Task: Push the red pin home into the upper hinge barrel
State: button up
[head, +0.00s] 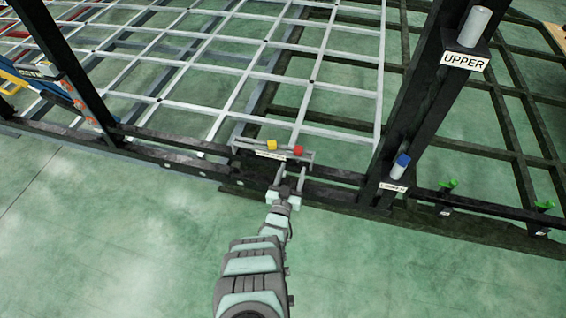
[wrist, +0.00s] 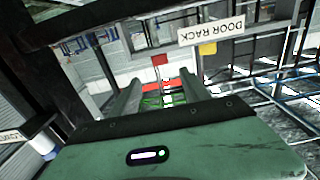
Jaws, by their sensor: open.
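My gripper (head: 288,174) is open and empty, just on the near side of the rack. Its two fingers also show in the wrist view (wrist: 161,88), apart from the pin. The upper hinge barrel (head: 476,25) is a grey cylinder high on the dark post at the right, above the UPPER label (head: 466,60).
A yellow-headed pin (head: 272,145) stands left of the red one on the rack. The lower barrel (head: 398,170) holds a blue-headed pin (head: 403,159). A pale lattice frame (head: 265,70) lies behind the rack. Green clamps (head: 448,184) sit along the right rail. The near floor is clear.

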aim_at(297, 152)
jog(key=w, duration=0.1)
jog(key=w+b, duration=0.2)
jog(key=w, duration=0.1)
jog(key=shift+w+d+f, duration=0.1)
jog(key=shift+d+f, duration=0.15)
jog(key=shift+d, duration=0.1)
jog(key=shift+w+r, duration=0.1)
jog(key=shift+w, duration=0.65)
jog(key=w+b, duration=0.2)
jog(key=w+d+b, duration=0.1)
jog(key=w+b, duration=0.1)
jog(key=shift+w+b, duration=0.2)
jog(key=shift+b, duration=0.15)
jog(key=shift+w+r, duration=0.15)
jog(key=shift+w, duration=0.15)
jog(key=shift+c, duration=0.3)
grip_shut()
